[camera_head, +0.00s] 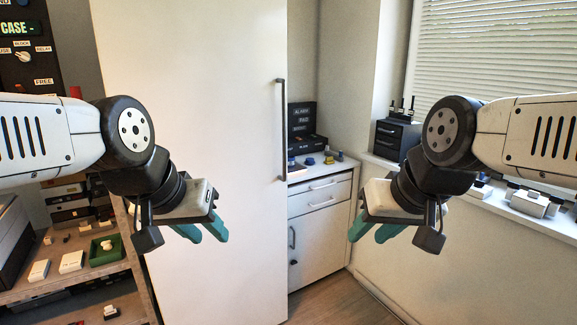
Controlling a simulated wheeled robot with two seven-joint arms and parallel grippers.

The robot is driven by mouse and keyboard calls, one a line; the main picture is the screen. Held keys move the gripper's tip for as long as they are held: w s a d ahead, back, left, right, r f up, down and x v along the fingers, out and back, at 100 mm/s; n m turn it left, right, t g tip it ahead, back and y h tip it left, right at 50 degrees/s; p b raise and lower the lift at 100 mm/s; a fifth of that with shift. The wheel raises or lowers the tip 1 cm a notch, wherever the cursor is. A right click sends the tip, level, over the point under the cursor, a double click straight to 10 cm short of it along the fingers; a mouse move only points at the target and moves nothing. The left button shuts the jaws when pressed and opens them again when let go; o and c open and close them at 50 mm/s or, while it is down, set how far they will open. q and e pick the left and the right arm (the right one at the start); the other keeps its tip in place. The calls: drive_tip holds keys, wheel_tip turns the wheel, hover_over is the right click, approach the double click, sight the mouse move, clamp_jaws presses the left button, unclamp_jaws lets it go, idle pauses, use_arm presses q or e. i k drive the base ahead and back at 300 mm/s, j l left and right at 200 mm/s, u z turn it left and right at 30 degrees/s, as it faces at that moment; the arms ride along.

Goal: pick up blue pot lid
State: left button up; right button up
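No blue pot lid can be clearly made out. A small blue object (310,161) sits on the white cabinet top (322,170) in the back middle, too small to tell whether it is a lid. My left gripper (205,236) hangs in front of the white door panel with its teal fingers apart and empty. My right gripper (367,238) hangs in front of the white cabinet's right side, its teal fingers also apart and empty. Both grippers are in the near foreground, well short of the cabinet top.
A tall white door (205,90) with a dark handle (281,130) fills the middle left. Shelves (75,280) with a green tray (106,250) stand at the left. Black boxes (302,125) stand on the cabinet. A windowsill (540,222) with small items runs along the right. Wooden floor (335,300) is clear.

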sight(309, 161)
drive_tip(key=i+l, duration=0.1)
drive_tip(key=i+l+u, duration=0.1)
drive_tip(key=u, duration=0.25)
drive_tip(key=i+l+u, duration=0.15)
drive_tip(key=u, duration=0.2)
drive_tip(key=i+l+u, duration=0.2)
drive_tip(key=u, duration=0.15)
drive_tip(key=i+l, duration=0.15)
drive_tip(key=l, duration=0.2)
drive_tip(key=i+l+u, duration=0.1)
drive_tip(key=l, duration=0.25)
drive_tip(key=i+l+u, duration=0.1)
drive_tip(key=i+l, duration=0.3)
drive_tip(key=l, duration=0.3)
drive_tip(key=i+l+u, duration=0.1)
drive_tip(key=l, duration=0.3)
drive_tip(key=i+l, duration=0.15)
drive_tip(key=l, duration=0.2)
drive_tip(key=i+l+u, duration=0.1)
drive_tip(key=l, duration=0.3)
drive_tip(key=i, duration=0.05)
